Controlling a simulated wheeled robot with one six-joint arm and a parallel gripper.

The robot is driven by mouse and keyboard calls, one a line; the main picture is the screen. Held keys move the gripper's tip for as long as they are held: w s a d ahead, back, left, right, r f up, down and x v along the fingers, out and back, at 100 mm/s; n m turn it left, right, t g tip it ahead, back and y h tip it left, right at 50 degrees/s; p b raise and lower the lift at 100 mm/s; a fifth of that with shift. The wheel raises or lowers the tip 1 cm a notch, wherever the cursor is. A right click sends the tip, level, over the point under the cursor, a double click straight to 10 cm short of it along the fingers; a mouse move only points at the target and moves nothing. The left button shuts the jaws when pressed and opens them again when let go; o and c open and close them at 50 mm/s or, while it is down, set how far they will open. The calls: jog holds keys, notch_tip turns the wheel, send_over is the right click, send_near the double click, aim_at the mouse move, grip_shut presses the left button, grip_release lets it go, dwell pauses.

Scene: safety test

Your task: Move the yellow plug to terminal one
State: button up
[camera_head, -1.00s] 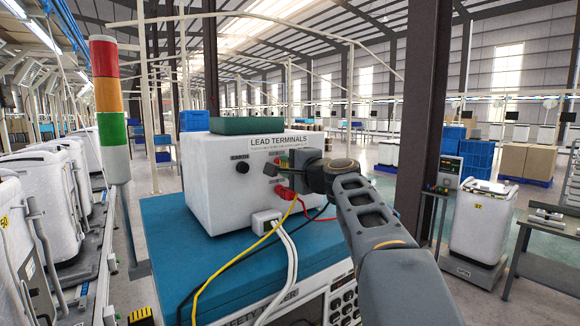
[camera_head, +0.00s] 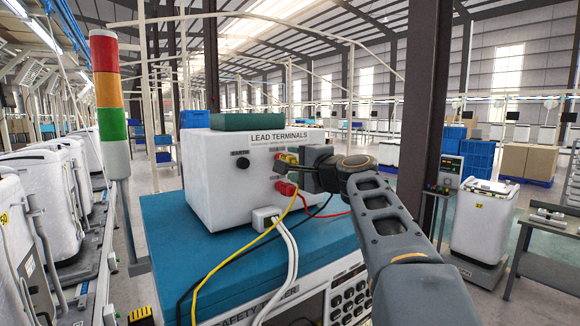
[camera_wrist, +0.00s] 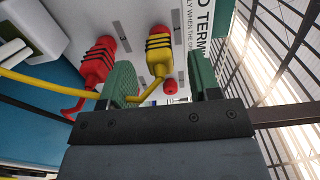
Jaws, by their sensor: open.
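The white lead terminals box (camera_head: 225,190) stands on the blue-topped tester (camera_head: 165,225). The yellow plug (camera_wrist: 158,55) is at the box's panel, between my gripper's two green fingers in the wrist view. In the head view only a small yellow part (camera_head: 291,157) shows beside the gripper. My gripper (camera_wrist: 160,62) is open, one finger on each side of the plug; whether either touches it I cannot tell. It also shows at the panel in the head view (camera_head: 288,170). A red plug (camera_wrist: 97,65) sits left of the fingers.
A yellow wire (camera_head: 245,243), a black wire and a red wire hang near the panel. A white connector (camera_head: 265,218) with white cables is below. A black knob (camera_head: 243,163) is on the box's left. A signal tower (camera_head: 110,105) and a dark pillar (camera_head: 424,110) flank the box.

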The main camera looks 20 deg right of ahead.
jog(key=s+d+b, duration=0.2)
jog(key=s, duration=0.8)
jog(key=shift+b, duration=0.35)
